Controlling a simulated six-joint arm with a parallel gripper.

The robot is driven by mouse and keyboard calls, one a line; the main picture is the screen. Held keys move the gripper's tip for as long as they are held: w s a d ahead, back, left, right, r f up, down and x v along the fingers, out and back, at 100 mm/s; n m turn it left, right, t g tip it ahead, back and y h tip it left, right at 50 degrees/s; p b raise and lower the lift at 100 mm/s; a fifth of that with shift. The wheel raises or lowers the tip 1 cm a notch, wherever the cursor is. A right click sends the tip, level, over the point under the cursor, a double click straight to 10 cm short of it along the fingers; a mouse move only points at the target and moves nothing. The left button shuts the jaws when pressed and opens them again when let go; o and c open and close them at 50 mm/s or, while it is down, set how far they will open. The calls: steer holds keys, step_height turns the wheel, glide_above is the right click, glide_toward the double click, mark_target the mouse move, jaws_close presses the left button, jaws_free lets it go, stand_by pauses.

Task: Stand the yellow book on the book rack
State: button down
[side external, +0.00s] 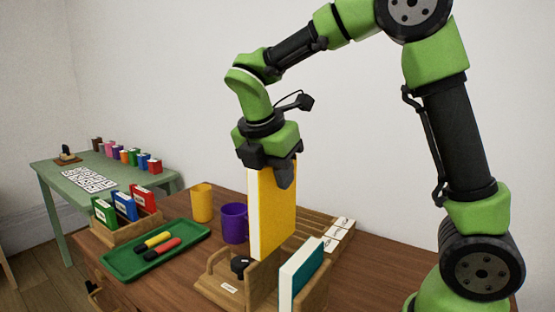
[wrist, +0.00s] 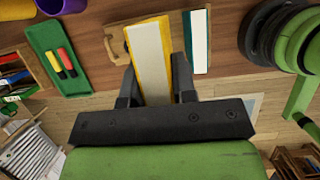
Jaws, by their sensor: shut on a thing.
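My gripper (side external: 271,168) is shut on the upper part of the yellow book (side external: 277,215), which hangs upright with its pale page edge to the left. The wooden book rack (side external: 214,289) stands below it at the table's front. The book's lower end is over the rack, close to a wooden divider; I cannot tell whether it touches. A teal book (side external: 301,274) stands in the rack to the right. In the wrist view, the yellow book (wrist: 152,55) lies between my two fingers (wrist: 155,85), with the teal book (wrist: 196,42) apart at its right.
A purple mug (side external: 234,223) and a yellow cup (side external: 202,203) stand behind the rack. A green tray (side external: 124,265) with yellow and red markers is at the left, beside a wooden holder (side external: 112,237) of coloured boxes. White cards (side external: 340,228) lie behind the teal book.

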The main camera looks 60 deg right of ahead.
mark_target(276, 243)
steer(key=shift+f, duration=6.9)
